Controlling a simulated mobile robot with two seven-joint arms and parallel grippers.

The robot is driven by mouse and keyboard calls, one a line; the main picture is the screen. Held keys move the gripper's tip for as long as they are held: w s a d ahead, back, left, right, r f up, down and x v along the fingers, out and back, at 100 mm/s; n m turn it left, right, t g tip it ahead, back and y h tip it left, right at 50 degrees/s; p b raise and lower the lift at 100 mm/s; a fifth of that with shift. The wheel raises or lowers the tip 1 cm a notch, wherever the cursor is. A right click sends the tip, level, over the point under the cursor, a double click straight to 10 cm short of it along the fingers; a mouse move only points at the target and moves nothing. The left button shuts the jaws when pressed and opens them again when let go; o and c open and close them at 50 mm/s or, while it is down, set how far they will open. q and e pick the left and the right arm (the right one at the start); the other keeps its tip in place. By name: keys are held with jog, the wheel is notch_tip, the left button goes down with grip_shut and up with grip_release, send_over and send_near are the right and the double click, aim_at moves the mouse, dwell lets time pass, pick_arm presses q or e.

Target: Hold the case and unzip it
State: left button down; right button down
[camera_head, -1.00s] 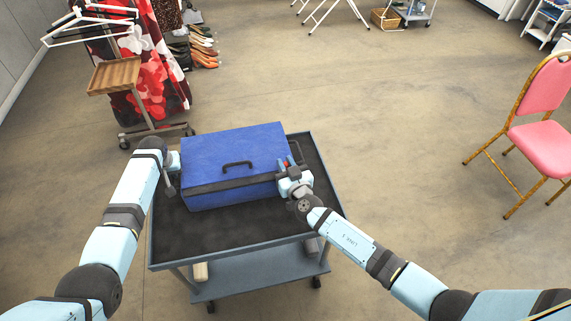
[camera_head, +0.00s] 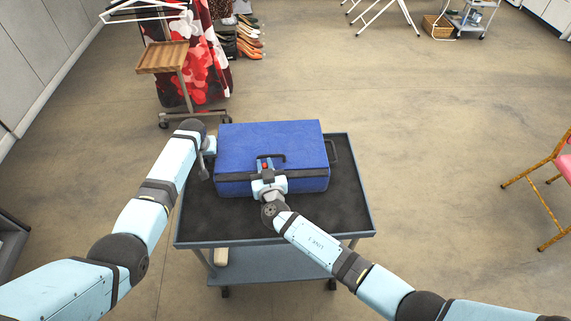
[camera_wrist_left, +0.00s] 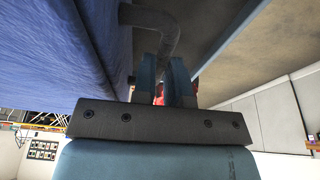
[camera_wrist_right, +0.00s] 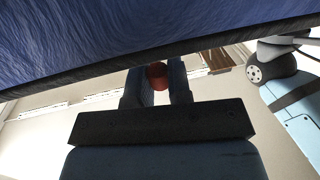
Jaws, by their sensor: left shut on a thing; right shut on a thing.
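The blue case (camera_head: 272,145) lies on the trolley with its lid down. A dark zip band (camera_head: 312,173) runs along its front, below the top. My left gripper (camera_head: 209,147) is at the case's left end. In the left wrist view its fingers (camera_wrist_left: 161,80) are shut on the grey side handle (camera_wrist_left: 170,28). My right gripper (camera_head: 266,168) is at the front, left of the middle, shut on the red zip pull (camera_wrist_right: 157,75), which shows between its fingers in the right wrist view. The right gripper partly hides the band.
The dark-topped trolley (camera_head: 350,205) has bare room in front of and right of the case. A clothes rack with a wooden shelf (camera_head: 163,57) stands behind left. A pink chair (camera_head: 563,160) is far right.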

jog(key=shift+a, duration=1)
jog(key=c, duration=1.1)
grip_release()
jog(key=shift+o, duration=0.2)
jog(key=s+d, duration=0.2)
jog(key=s, duration=1)
